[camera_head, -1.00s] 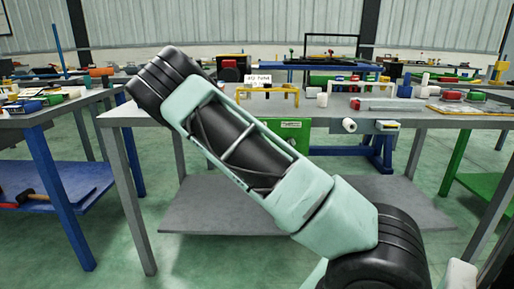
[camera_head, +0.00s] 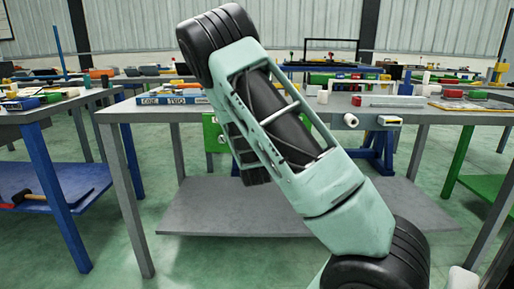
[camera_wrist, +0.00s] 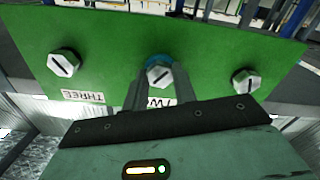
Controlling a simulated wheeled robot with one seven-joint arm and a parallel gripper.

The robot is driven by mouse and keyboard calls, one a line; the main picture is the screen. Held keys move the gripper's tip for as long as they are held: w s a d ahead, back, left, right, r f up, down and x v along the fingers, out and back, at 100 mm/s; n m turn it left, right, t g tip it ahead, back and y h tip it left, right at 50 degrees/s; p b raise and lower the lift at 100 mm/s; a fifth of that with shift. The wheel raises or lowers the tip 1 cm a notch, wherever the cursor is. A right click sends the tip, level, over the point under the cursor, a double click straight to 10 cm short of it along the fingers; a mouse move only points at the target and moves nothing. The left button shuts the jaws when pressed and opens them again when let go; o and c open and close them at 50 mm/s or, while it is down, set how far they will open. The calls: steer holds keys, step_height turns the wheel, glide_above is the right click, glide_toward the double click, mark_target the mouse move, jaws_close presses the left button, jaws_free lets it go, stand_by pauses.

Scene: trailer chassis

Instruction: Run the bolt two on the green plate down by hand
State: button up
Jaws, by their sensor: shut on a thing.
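The green plate (camera_wrist: 205,45) fills much of the wrist view, with a row of three silver slotted bolt heads. Bolt two (camera_wrist: 159,75) is the middle one, with a blue ring partly visible behind its head. My gripper (camera_wrist: 156,84) is shut on bolt two, its fingers coming up from below in the picture. The label TWO (camera_wrist: 160,102) is upside down and partly hidden by the fingers. In the head view, part of the green plate (camera_head: 211,130) shows at the table's front edge; my arm hides the rest and my gripper.
Bolt three (camera_wrist: 64,62) is at left, above its label THREE (camera_wrist: 83,96); another bolt (camera_wrist: 246,80) is at right.

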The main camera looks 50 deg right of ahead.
steer(key=m+b, duration=2.1)
steer(key=shift+a+f, duration=0.1)
steer(key=shift+f, duration=0.1)
steer(key=shift+m+b, duration=0.35)
steer(key=shift+m, duration=0.15)
steer(key=o, duration=1)
steer(key=shift+r, duration=0.15)
steer(key=p+v, duration=0.2)
steer(key=v, duration=1.5)
steer(key=shift+s, duration=0.2)
